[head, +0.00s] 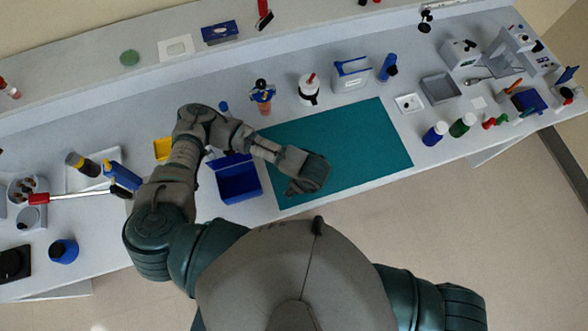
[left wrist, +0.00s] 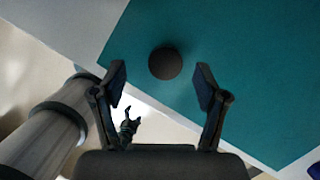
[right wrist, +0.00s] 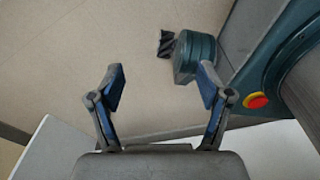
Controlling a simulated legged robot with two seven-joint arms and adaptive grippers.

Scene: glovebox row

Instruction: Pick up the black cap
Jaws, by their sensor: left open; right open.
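The black cap (left wrist: 165,63) is a round dark disc lying on the teal mat (left wrist: 225,40) in the left wrist view. My left gripper (left wrist: 161,78) is open above the mat, with the cap between and just beyond its fingertips. In the head view my left gripper (head: 303,178) is over the front left part of the teal mat (head: 360,145), and the cap is hidden beneath it. My right gripper (right wrist: 160,80) is open and empty, over the floor beside the bench edge.
A blue open box (head: 238,182) stands left of the mat. A white bottle (head: 309,88), a tissue-like box (head: 351,74) and a blue bottle (head: 388,67) stand behind it. Most of the mat is clear.

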